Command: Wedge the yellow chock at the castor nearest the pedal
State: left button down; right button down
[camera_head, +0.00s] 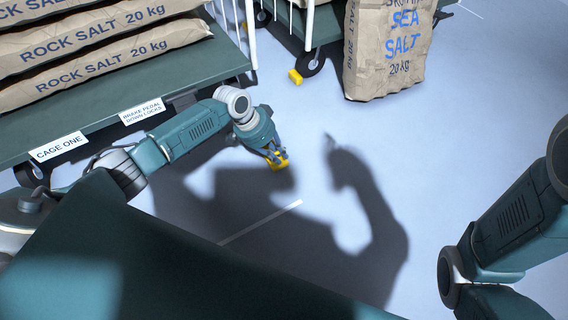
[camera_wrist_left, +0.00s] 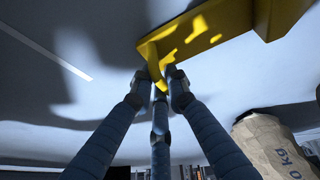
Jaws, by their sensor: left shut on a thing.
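My left gripper (camera_head: 272,153) is low over the open floor, to the right of the cage's front edge. It is shut on a yellow chock (camera_head: 280,162). In the left wrist view the chock (camera_wrist_left: 205,32) stretches up and right from the fingertips (camera_wrist_left: 157,80), which grip a thin part at its near end. The brake pedal (camera_head: 184,101) is a dark piece under the cage deck, beside its label. A castor (camera_head: 33,172) shows at the cage's near left corner. Any castor close to the pedal is hidden by the deck and my left arm. My right gripper is out of view.
Cage one (camera_head: 105,104) carries stacked rock salt sacks. Another yellow chock (camera_head: 295,77) lies on the floor by a castor (camera_head: 312,62) of a second cage. A sea salt sack (camera_head: 386,50) stands right of it. Floor (camera_head: 480,120) to the right is clear.

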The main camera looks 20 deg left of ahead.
aim_at(267, 147)
pick_arm(q)
jog(key=w+a+b, duration=0.1)
jog(key=w+a, duration=0.1)
jog(key=w+a+b, duration=0.2)
jog(key=a, duration=0.1)
jog(key=shift+w+a+f, duration=0.1)
jog(key=shift+a, duration=0.05)
jog(key=shift+w+a+b, duration=0.25)
jog(key=shift+a+b, duration=0.15)
jog(key=shift+b, duration=0.1)
jog(key=shift+w+a+f+b, duration=0.15)
jog(key=shift+w+a+b, duration=0.35)
jog(key=shift+a+b, duration=0.2)
jog(key=shift+w+a+f+b, duration=0.15)
jog(key=shift+w+a+b, duration=0.4)
jog(key=shift+b, duration=0.15)
jog(key=shift+w+a, duration=0.1)
jog(key=shift+a, duration=0.15)
dwell(0.5)
jog(key=c, duration=1.6)
grip_release()
jog(key=shift+c, duration=0.2)
